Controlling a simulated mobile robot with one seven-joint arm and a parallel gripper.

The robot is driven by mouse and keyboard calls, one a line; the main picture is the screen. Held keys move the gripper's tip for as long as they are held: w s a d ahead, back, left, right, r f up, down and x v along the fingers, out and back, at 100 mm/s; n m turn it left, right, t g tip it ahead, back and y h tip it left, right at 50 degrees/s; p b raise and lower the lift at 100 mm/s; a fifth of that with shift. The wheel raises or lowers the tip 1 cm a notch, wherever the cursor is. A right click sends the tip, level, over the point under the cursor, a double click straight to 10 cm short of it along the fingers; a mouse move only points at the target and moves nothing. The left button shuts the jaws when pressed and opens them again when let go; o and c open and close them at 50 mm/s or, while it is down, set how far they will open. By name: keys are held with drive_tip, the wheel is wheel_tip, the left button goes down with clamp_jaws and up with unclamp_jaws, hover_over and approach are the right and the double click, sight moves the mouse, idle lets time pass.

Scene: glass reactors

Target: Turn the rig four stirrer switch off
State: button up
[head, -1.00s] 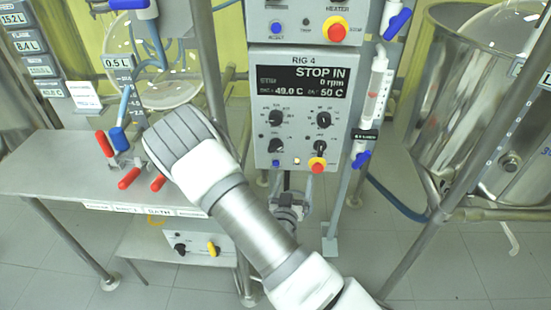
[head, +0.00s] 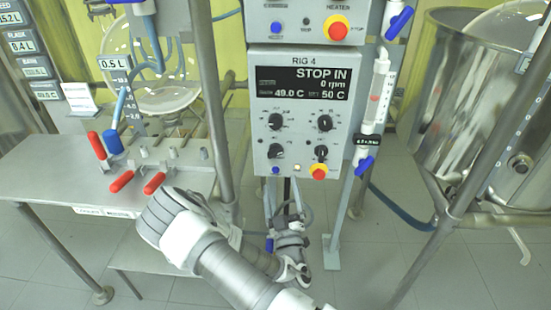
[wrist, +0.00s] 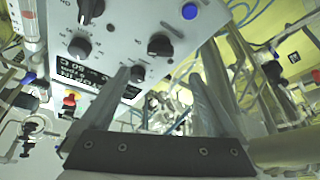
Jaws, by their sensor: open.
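The Rig 4 panel (head: 258,110) stands upright in the middle of the head view. Its display (head: 303,83) reads STOP IN, 0 rpm, 49.0 C and 50 C. Small labels are unreadable, so I cannot tell which control is the stirrer switch. In the wrist view, the panel (wrist: 120,22) appears upside down. My gripper (wrist: 160,76) is open and empty; contact with the panel cannot be judged.
A steel table (head: 50,185) with red-handled valves (head: 122,181) is at left. A metal post (head: 212,90) and a clear tube (head: 377,90) flank the panel. A large steel vessel (head: 455,110) stands at right.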

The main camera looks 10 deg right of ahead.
sight(275, 155)
drive_tip(key=b+x, duration=0.1)
drive_tip(key=x, duration=0.9)
drive_tip(key=shift+w, duration=0.4)
drive_tip(key=c, duration=1.4)
